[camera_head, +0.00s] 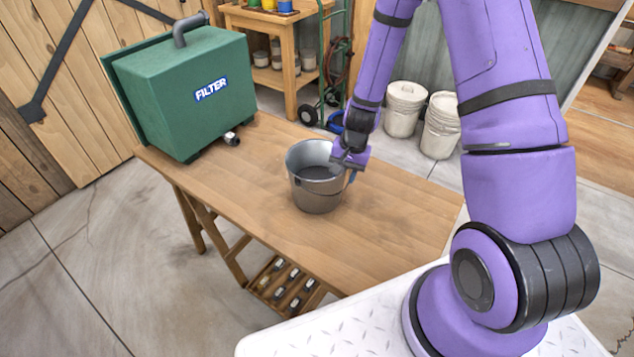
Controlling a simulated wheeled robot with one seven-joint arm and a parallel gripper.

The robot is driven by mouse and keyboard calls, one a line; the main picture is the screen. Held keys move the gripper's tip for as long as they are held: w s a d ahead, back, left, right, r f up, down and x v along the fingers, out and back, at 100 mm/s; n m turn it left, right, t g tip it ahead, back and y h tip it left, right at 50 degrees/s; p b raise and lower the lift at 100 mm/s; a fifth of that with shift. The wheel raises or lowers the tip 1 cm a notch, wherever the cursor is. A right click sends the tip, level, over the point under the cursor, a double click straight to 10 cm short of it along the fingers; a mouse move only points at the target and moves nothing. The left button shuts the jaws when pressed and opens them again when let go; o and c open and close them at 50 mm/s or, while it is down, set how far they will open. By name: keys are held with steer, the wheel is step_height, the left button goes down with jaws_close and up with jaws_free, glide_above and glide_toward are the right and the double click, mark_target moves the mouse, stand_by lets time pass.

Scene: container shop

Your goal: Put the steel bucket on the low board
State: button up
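The steel bucket (316,188) stands upright on the wooden table top (235,190), near its middle. It looks empty from what I see of its inside. My gripper (348,162) is at the bucket's right rim, pointing down and left, and overlaps the rim in the picture. Its fingers are small and partly hidden, so I cannot tell whether they are closed on the rim or only beside it. A blue part shows just below the fingers at the bucket's right side. I cannot clearly pick out a low board. A slatted rack (283,287) with several small items sits low under the table.
A green box marked FILTER (190,95) stands on the table's far left end. Two lidded white buckets (404,108) are on the floor behind. A wooden shelf (285,50) and a green hand truck stand at the back. The table's front right is clear.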

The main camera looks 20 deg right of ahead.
steer(key=shift+f, duration=0.15)
jaws_close()
steer(key=shift+w, duration=0.1)
stand_by(1.3)
